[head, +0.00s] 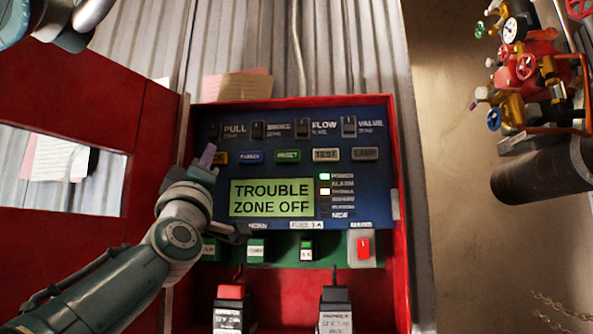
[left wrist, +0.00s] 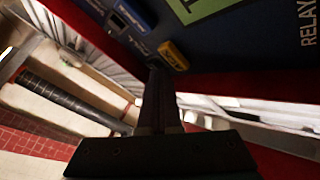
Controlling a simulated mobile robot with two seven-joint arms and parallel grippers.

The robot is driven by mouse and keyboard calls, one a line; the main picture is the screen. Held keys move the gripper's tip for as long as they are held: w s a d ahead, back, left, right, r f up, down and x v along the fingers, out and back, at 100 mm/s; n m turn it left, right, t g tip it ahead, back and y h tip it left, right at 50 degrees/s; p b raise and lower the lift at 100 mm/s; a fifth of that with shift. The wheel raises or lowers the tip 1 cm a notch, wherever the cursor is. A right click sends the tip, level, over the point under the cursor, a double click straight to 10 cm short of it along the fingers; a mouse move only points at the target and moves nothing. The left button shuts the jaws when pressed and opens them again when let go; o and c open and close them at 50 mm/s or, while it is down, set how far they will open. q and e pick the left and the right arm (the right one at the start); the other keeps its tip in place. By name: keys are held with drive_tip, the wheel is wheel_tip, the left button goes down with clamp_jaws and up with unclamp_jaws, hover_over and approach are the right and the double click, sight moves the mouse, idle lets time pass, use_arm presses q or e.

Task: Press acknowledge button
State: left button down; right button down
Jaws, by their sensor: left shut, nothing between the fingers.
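The alarm panel (head: 380,190) has a blue face with a row of coloured buttons. A yellow button (head: 222,157) at the row's left end is partly covered by my gripper, and its lettering is mostly hidden. It also shows in the left wrist view (left wrist: 174,55). A blue button (head: 250,157) and a green reset button (head: 288,156) are to its right. My left gripper (head: 208,154) is shut and empty, its tip at the yellow button. In the left wrist view its fingertips (left wrist: 157,72) are close beside that button; I cannot tell whether they touch it. My right gripper is out of view.
The display (head: 271,197) reads "TROUBLE ZONE OFF". The red cabinet (head: 402,260) surrounds the panel, with its open red door (head: 80,90) at the left. Two batteries (head: 335,315) stand below. Pipework with valves (head: 520,70) is at the upper right.

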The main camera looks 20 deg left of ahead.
use_arm(q)
drive_tip(key=s+p, duration=0.2)
drive_tip(key=s+d+p, duration=0.1)
drive_tip(key=s+p, duration=0.1)
drive_tip(key=s, duration=0.1)
drive_tip(key=shift+d+p, duration=0.1)
drive_tip(key=shift+p, duration=0.3)
idle(0.9)
